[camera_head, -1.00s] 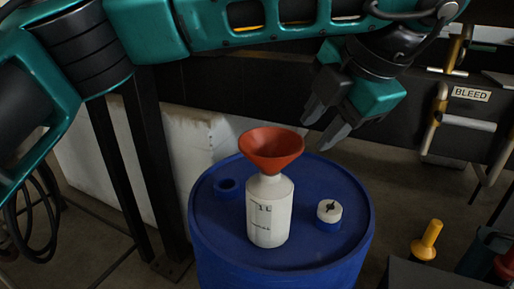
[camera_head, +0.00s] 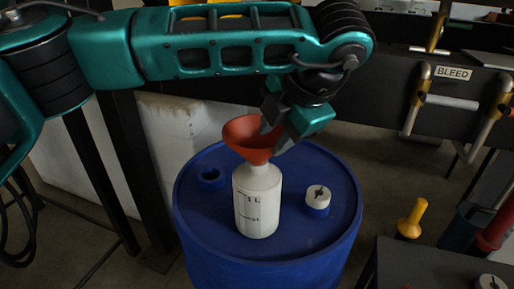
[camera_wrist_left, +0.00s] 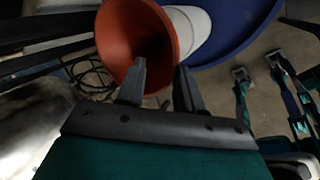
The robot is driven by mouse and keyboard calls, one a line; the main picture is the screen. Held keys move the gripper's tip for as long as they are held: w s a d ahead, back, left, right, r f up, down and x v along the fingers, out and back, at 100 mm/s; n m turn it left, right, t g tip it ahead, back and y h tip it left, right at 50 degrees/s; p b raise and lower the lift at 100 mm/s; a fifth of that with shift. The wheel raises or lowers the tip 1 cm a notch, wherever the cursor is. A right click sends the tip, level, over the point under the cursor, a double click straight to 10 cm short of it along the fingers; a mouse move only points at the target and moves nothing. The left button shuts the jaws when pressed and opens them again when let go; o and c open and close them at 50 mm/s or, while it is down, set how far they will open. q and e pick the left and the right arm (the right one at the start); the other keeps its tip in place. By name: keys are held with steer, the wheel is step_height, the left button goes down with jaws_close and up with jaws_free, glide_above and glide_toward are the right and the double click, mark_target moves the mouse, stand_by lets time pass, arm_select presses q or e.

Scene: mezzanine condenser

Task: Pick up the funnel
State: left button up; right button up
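The orange-red funnel (camera_head: 240,134) sits upright in the neck of a white bottle (camera_head: 258,205) marked 1 L, which stands on a blue drum (camera_head: 200,225). My left gripper (camera_head: 273,139) is at the funnel's right side, its fingers open. In the left wrist view the gripper (camera_wrist_left: 161,72) has one finger in front of the funnel's mouth (camera_wrist_left: 115,35) and the other to the right of the rim. The fingers are apart on either side of the rim wall; I cannot tell whether they touch it. My right gripper is not in view.
A dark beam with a BLEED label (camera_head: 453,73) and pipe handles is behind right. A yellow-handled object (camera_head: 412,218) stands at lower right.

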mark_target(268, 149)
arm_select(q)
steer(key=x, duration=0.4)
steer(key=shift+f+p, duration=0.35)
steer(key=shift+f, duration=0.1)
jaws_close()
